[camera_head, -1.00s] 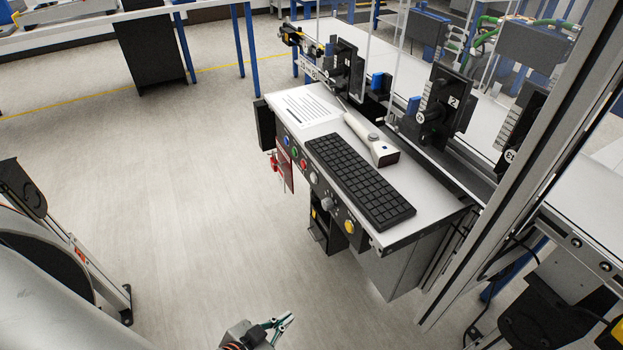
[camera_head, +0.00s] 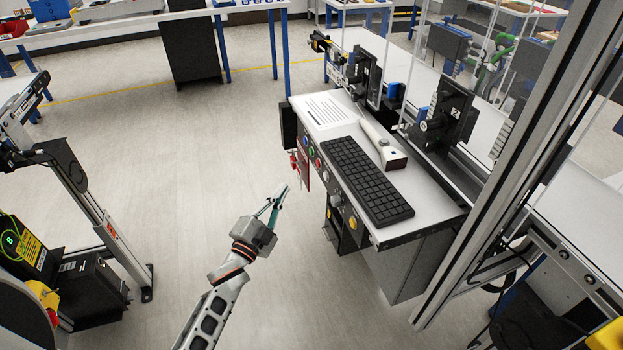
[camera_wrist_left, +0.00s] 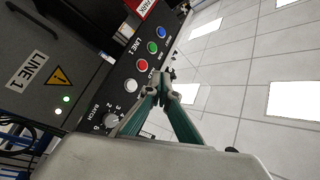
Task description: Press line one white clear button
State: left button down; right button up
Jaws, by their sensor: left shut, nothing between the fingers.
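The white button (camera_wrist_left: 131,85) is on the dark panel marked LINE 1 in the left wrist view, between a red button (camera_wrist_left: 142,65) and the BATCH knob (camera_wrist_left: 112,120). In the head view this panel (camera_head: 331,188) runs along the front edge of the desk, and its buttons look small. My left gripper (camera_head: 283,188) is left of the panel, apart from it, with its tips pointing up and toward the desk. Its green fingers (camera_wrist_left: 163,92) are closed together and empty in the wrist view. My right gripper is in neither view.
Green (camera_wrist_left: 152,47) and blue (camera_wrist_left: 161,32) buttons continue the row. A metal post (camera_head: 490,180) stands right of the desk. Floor left of the desk is clear.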

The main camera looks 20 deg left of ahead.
aim_at(325, 177)
pick_arm(q)
jog(key=shift+w+r, duration=0.15)
jog(key=shift+r, duration=0.25)
jog(key=shift+w, duration=0.1)
jog(key=w+d+b, duration=0.2)
jog(key=w+d, duration=0.3)
jog(key=d, duration=0.2)
jog(key=shift+b, duration=0.4)
jog(key=shift+s+d, duration=0.1)
dwell(1.0)
jog(key=shift+w+d, duration=0.25)
jog(key=shift+d, duration=0.1)
